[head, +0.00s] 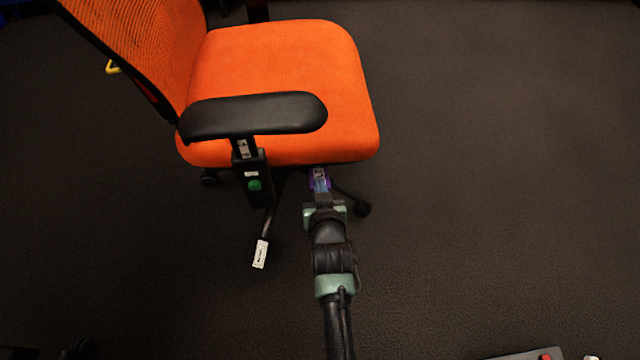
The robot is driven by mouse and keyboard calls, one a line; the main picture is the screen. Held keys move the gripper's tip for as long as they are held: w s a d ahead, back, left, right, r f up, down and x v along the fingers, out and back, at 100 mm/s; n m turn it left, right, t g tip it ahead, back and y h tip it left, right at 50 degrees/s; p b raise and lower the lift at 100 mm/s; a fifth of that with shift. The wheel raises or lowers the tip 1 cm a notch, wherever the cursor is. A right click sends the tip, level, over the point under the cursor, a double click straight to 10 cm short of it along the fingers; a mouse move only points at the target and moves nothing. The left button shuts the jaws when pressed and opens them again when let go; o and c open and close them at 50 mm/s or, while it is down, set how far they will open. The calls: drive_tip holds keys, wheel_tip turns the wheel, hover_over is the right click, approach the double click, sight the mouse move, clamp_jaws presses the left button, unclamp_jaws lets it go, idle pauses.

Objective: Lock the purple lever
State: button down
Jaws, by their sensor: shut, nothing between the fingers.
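The purple lever (320,174) sticks out from under the front right part of the orange chair seat (285,85). It has a pale label on its face, and purple shows on both sides of my fingertips. My gripper (321,188) is at the lever's outer end, with its fingers shut and nothing between them. The fingers overlap the lever in the head view, so I cannot tell whether they touch it. The gripper hides part of the lever.
A black armrest (255,115) with a green button (254,185) on its post is left of my gripper. The dark floor (500,180) to the right is clear.

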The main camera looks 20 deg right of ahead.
wheel_tip(320, 180, down, 8)
drive_tip(key=s+b, duration=0.1)
drive_tip(key=b, duration=0.3)
drive_tip(key=shift+s+a+r, duration=0.15)
drive_tip(key=shift+s+a, duration=0.05)
drive_tip(key=shift+s, duration=0.1)
wheel_tip(320, 180, up, 6)
drive_tip(key=p, duration=0.4)
drive_tip(key=s+a+r+p, duration=0.1)
drive_tip(key=s+a+p, duration=0.1)
drive_tip(key=s, duration=0.6)
drive_tip(key=shift+s+a+r+t+p, duration=0.3)
drive_tip(key=shift+s+r+p, duration=0.1)
drive_tip(key=shift+p, duration=0.45)
drive_tip(key=shift+w, duration=0.1)
